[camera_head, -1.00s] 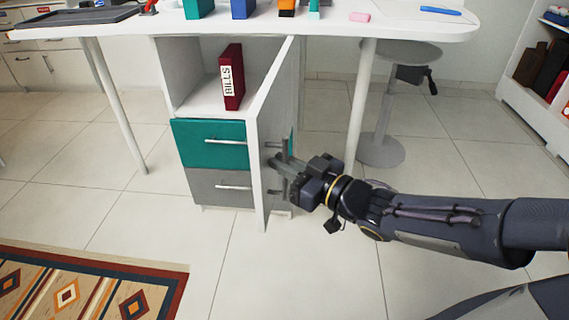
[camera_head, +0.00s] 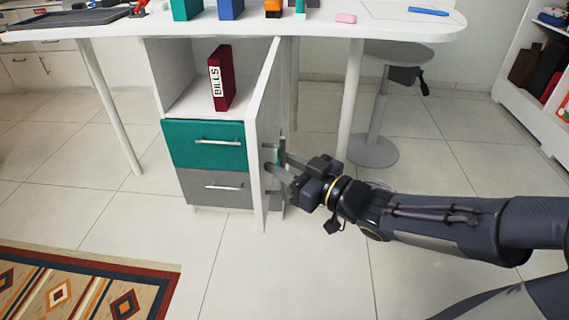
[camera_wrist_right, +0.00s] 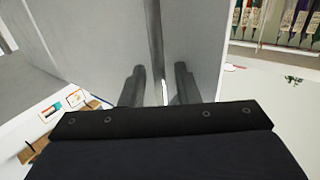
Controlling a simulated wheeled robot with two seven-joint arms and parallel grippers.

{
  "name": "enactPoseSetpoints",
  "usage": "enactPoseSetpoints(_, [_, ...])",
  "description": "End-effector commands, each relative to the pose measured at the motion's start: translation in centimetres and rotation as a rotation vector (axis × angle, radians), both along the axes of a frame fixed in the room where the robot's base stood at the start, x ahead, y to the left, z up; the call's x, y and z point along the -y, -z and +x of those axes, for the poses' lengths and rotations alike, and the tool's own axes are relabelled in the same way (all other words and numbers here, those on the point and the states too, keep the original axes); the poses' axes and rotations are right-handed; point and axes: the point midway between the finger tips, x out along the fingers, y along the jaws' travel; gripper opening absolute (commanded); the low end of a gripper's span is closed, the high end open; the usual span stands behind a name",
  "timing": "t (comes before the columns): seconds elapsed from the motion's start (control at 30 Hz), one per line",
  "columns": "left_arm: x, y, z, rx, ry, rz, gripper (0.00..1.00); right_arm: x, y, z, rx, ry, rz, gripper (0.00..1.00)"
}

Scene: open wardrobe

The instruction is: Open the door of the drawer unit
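The drawer unit (camera_head: 183,62) stands under the white table. Its door (camera_head: 267,105) is swung out towards me and shows almost edge-on, on the right of an open shelf, a teal drawer (camera_head: 190,150) and a grey drawer (camera_head: 199,192). My right gripper (camera_head: 279,164) is on the door's right-hand side, by its handle. In the right wrist view, the two fingers (camera_wrist_right: 159,88) stand apart on either side of the upright bar handle (camera_wrist_right: 154,35), with gaps visible. The door face (camera_wrist_right: 100,35) fills the upper middle there. My left gripper is not in view.
A red binder (camera_head: 222,78) marked BILLS stands on the open shelf. A white table leg (camera_head: 349,105) and a grey stool (camera_head: 375,150) are right of the door. The tiled floor in front is clear, with a patterned rug (camera_head: 85,285) at lower left.

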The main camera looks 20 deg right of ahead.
Motion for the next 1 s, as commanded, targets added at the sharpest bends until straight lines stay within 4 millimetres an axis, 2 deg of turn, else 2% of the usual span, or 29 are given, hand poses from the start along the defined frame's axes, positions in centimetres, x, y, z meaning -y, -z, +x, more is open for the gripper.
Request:
enactPoseSetpoints(0.27, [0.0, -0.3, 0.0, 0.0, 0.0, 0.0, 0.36, 0.5, -0.2, -0.4, 0.002, 0.007, 0.001, 0.29])
enactPoseSetpoints(0.7, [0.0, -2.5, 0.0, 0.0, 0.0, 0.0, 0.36, 3.6, -0.2, -6.3, 0.001, 0.005, 0.0, 0.29])
enactPoseSetpoints(1.0, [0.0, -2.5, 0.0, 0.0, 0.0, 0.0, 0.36, 3.8, 0.0, -6.9, 0.001, 0.002, 0.0, 0.29])
